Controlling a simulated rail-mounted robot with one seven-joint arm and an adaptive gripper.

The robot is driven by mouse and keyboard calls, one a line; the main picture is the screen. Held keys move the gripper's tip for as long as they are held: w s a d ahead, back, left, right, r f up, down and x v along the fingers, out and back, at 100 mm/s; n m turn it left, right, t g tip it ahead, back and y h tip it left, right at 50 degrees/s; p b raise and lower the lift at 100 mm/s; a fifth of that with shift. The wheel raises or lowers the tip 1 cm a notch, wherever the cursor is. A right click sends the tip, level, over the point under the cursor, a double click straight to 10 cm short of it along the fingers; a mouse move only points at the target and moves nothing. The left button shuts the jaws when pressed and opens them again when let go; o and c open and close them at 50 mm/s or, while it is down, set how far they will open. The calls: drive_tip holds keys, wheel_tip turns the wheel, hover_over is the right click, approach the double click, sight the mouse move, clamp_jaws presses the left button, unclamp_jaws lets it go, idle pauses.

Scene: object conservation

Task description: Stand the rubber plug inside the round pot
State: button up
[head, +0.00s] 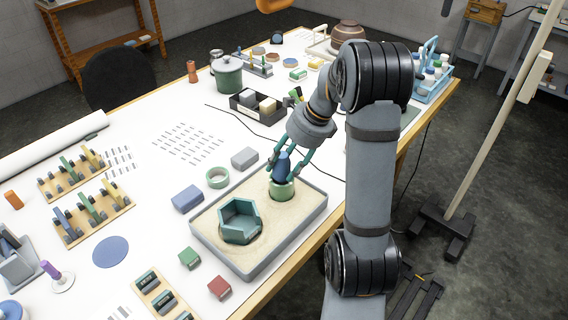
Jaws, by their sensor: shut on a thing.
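The rubber plug (282,165) is dark blue and roughly upright between the fingers of my gripper (287,168), which is shut on it. The round pot (282,191) is green and stands in the sand of a grey tray (217,253), toward the tray's far right part. The plug is right over the pot's mouth, and its lower end meets the rim in the picture. I cannot tell how far the lower end is inside the pot or whether it touches the bottom.
A teal angular pot (239,236) sits in the same sand, left of the round pot. A green ring (217,178), a grey block (245,157) and a blue block (188,198) lie behind the tray. Green (190,258) and red (219,287) blocks lie in front.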

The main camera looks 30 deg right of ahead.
drive_tip(key=shift+f+b, duration=0.65)
drive_tip(key=shift+f, duration=0.1)
idle(0.4)
drive_tip(key=o, duration=1)
drive_tip(key=v, duration=1.2)
drive_tip(key=shift+w, duration=0.1)
